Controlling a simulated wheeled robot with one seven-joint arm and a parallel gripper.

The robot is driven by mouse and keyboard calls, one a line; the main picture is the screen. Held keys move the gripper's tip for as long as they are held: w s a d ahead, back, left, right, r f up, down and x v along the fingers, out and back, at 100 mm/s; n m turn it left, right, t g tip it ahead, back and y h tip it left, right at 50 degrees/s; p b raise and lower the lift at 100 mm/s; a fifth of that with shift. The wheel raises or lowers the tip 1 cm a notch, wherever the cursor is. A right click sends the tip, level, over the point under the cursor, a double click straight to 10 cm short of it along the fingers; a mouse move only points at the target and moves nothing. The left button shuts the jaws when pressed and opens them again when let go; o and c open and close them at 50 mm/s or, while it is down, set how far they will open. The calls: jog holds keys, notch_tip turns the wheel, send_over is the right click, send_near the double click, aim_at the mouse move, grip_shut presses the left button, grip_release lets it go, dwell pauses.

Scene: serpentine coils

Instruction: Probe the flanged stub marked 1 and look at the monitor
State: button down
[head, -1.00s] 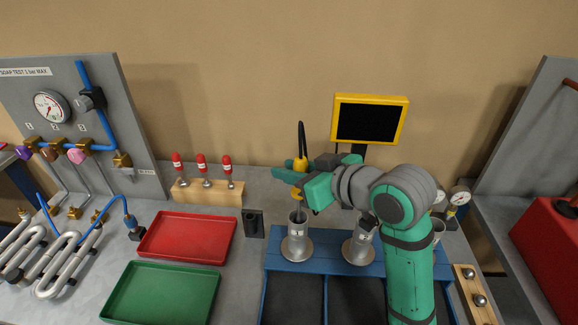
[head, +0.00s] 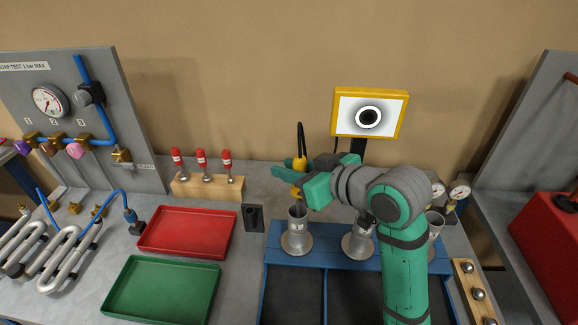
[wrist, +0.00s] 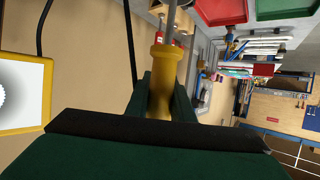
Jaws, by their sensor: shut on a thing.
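My gripper (head: 296,177) is shut on the yellow-handled probe (head: 300,163), which has a black cable rising from it. The handle and metal shaft also show in the wrist view (wrist: 165,75). The gripper is right above the left flanged stub (head: 297,242), an upright metal tube on the blue rack; its label is too small to read. The shaft appears to run down into the stub's mouth. A second stub (head: 357,247) stands to its right, partly behind my arm. The yellow-framed monitor (head: 369,112) is lit, showing a dark ring with a black centre on white.
A third stub (head: 437,222) is partly hidden by my arm. Left are a red tray (head: 187,210), a green tray (head: 160,312), a wooden block with red-capped pins (head: 207,188) and a black holder (head: 252,218). Gauges (head: 459,192) stand at the right.

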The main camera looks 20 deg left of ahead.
jog(key=shift+f, duration=0.25)
jog(key=shift+a+f, duration=0.1)
jog(key=shift+f, duration=0.4)
jog(key=shift+a+f, duration=0.1)
dwell(0.8)
dwell(0.5)
notch_tip(320, 180, up, 6)
jog(key=shift+r, duration=0.2)
dwell(0.9)
jog(key=shift+r, duration=0.15)
